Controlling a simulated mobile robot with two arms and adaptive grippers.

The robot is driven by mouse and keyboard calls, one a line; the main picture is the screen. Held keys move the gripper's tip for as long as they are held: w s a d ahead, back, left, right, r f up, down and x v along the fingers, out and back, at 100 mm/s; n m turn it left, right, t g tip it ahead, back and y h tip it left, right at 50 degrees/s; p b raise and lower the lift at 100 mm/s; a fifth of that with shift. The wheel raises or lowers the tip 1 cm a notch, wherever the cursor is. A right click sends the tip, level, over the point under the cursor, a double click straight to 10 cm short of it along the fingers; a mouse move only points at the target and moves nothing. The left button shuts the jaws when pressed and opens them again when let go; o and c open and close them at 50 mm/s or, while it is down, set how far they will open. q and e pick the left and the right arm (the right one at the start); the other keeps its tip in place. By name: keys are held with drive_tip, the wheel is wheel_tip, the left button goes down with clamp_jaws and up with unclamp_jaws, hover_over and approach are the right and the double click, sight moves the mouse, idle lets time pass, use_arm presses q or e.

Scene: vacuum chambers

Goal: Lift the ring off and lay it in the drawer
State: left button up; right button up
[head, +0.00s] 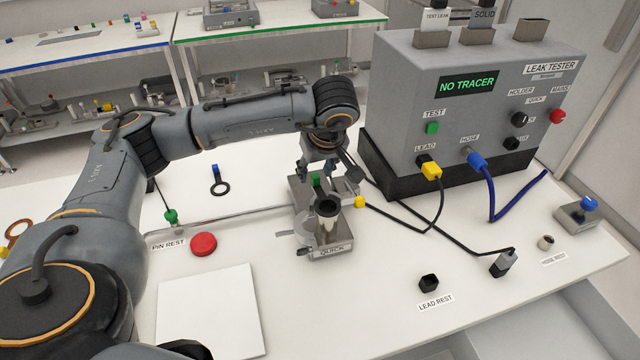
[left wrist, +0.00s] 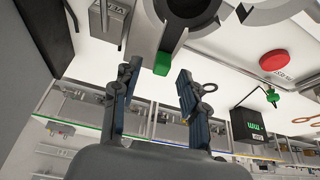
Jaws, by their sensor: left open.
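A grey fixture labelled QUICK (head: 331,250) stands on the white table, with a dark round flange (head: 327,206) on top. A green tab (head: 316,180) shows behind the flange; I cannot tell whether it belongs to a ring seated there. My left gripper (head: 324,174) is open, pointing down just behind the flange. In the left wrist view the green tab (left wrist: 162,63) shows between the spread fingers (left wrist: 157,82), with no visible grip on it. A dark ring with a blue tab (head: 220,187) lies loose on the table. I cannot clearly make out a drawer. My right gripper is out of view.
The leak tester (head: 470,110) stands behind right, its screen reading NO TRACER. A black cable (head: 400,214) and blue hose (head: 491,200) cross the table. The front right has clear patches.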

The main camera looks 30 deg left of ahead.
use_arm(q)
drive_tip(key=shift+w+a+f, duration=0.1)
drive_tip(key=shift+a+f, duration=0.15)
drive_tip(key=shift+f, duration=0.25)
drive_tip(key=shift+d, duration=0.1)
drive_tip(key=shift+c, duration=0.3)
clamp_jaws()
drive_tip(key=shift+r, duration=0.1)
